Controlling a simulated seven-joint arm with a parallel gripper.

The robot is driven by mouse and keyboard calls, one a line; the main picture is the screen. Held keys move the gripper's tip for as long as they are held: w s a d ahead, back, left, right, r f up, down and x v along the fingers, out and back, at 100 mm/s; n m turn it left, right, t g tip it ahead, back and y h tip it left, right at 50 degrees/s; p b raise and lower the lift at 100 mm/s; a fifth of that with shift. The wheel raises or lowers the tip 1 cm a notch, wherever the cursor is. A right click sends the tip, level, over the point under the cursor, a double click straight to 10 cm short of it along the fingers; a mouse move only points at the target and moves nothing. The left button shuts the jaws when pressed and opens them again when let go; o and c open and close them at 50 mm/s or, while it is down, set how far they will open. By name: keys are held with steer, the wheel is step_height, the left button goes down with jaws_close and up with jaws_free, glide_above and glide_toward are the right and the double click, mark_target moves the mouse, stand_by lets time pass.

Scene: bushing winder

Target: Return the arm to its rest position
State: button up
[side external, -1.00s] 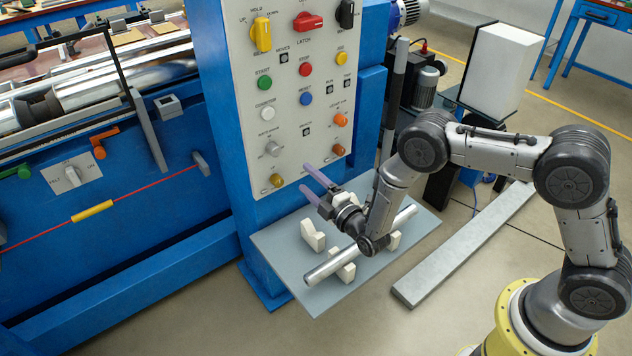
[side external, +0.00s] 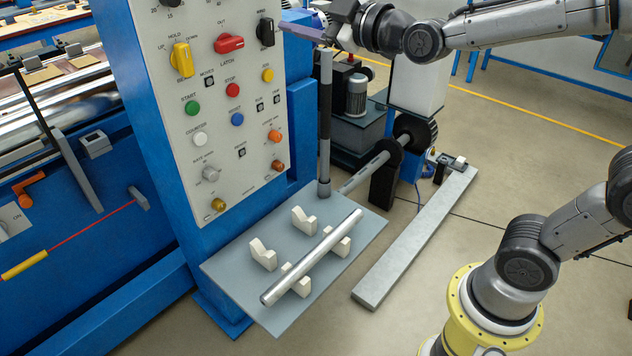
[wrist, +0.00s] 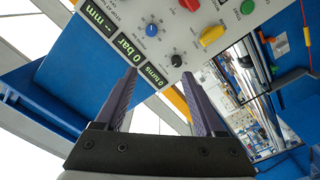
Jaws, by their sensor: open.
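My gripper (side external: 307,27) is raised at the top of the side view, near the upper right edge of the control panel (side external: 218,125). Its purple fingers point left toward the panel. In the wrist view my gripper (wrist: 160,92) has its two fingers spread apart with nothing between them. The panel (wrist: 205,12) shows tilted beyond the fingertips, with digital readouts and knobs. Whether a finger touches the panel cannot be told.
A silver bar (side external: 312,258) lies across cream V-blocks (side external: 262,254) on a grey shelf (side external: 222,272) below the panel. A grey beam (side external: 415,240) lies on the floor. Open floor surrounds my yellow base.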

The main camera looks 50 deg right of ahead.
steer(key=s+f+m+g, duration=0.3)
steer(key=s+f, duration=0.3)
steer(key=s, duration=0.3)
steer(key=s+f+m+g, duration=0.3)
steer(key=s+f+g, duration=0.2)
steer(key=s, duration=0.5)
steer(key=s+d+f+m+g, duration=0.1)
steer(key=s+f+m+g, duration=0.2)
steer(key=s+f, duration=0.5)
steer(key=shift+s+f+g, duration=0.15)
steer(key=shift+s+g, duration=0.55)
steer(key=shift+d, duration=0.1)
